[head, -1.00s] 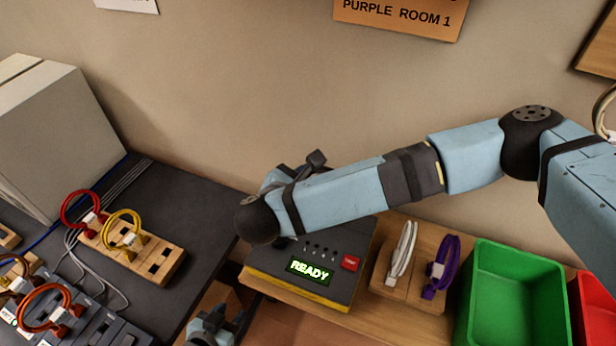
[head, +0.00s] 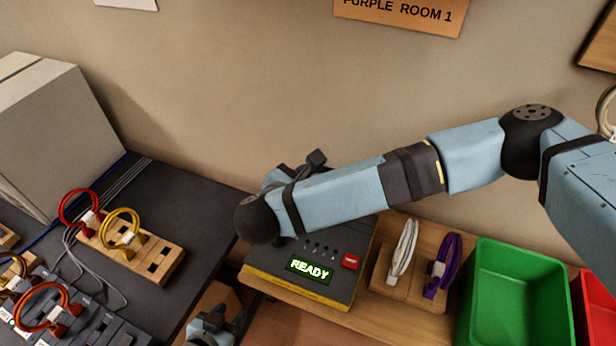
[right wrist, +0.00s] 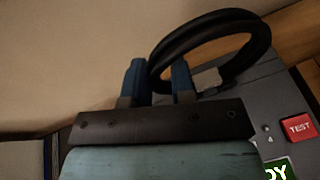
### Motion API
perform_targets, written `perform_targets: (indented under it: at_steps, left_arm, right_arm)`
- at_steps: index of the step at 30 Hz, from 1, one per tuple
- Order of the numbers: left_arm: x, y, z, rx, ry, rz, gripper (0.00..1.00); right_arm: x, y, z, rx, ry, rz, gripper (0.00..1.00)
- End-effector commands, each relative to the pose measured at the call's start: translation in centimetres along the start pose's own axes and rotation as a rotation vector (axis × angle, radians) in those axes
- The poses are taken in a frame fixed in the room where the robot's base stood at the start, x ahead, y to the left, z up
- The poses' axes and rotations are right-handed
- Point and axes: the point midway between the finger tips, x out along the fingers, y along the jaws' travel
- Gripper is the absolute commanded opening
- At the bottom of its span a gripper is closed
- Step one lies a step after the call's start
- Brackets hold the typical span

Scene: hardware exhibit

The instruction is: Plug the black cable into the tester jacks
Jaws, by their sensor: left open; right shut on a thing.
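The tester (head: 330,290) is a dark box with a yellow edge, a lit READY display, a red TEST button and a row of small jacks. Its back left part is hidden behind my right arm. In the right wrist view, the black cable (right wrist: 262,38) is a thick loop with a pale tag, held at my right gripper (right wrist: 158,82), which is shut on it over the tester. The cable's plug ends are hidden, so I cannot tell whether they touch the jacks. My left gripper (head: 212,328) is open at the bottom edge, left of the tester, only partly in view.
Right of the tester, a wooden holder (head: 395,283) bears a white cable (head: 403,250) and a purple cable (head: 443,265). A green bin (head: 515,250) and red bin (head: 597,310) stand further right. The dark table (head: 165,190) at left holds red, yellow and orange cables.

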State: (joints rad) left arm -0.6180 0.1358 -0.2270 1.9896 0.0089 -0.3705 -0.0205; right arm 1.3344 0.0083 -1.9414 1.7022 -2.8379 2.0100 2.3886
Motion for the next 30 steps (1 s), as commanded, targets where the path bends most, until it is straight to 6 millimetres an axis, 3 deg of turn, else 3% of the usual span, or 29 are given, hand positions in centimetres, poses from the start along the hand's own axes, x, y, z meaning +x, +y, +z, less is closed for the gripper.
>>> perform_targets:
  at_steps: [8, 9, 12, 18, 23, 30]
  left_arm:
    - [-0.01, 0.01, -0.02, 0.000, 0.000, 0.000, 0.43]
    - [-0.01, 0.01, -0.03, 0.000, 0.000, 0.000, 0.43]
    - [-0.01, 0.01, -0.03, 0.000, 0.000, 0.000, 0.43]
    - [-0.01, 0.01, -0.03, 0.000, 0.000, 0.000, 0.43]
    - [-0.01, 0.01, -0.02, 0.000, 0.000, 0.000, 0.43]
    - [-0.01, 0.01, -0.03, 0.000, 0.000, 0.000, 0.43]
  right_arm:
    - [-0.02, 0.03, 0.05, 0.000, 0.000, 0.000, 0.00]
    - [-0.02, 0.03, 0.05, 0.000, 0.000, 0.000, 0.30]
    - [-0.02, 0.03, 0.05, 0.000, 0.000, 0.000, 0.53]
    - [-0.01, 0.02, 0.04, 0.000, 0.000, 0.000, 0.53]
    - [-0.01, 0.00, 0.00, 0.000, 0.000, 0.000, 0.87]
    - [-0.01, 0.00, 0.01, 0.000, 0.000, 0.000, 0.87]
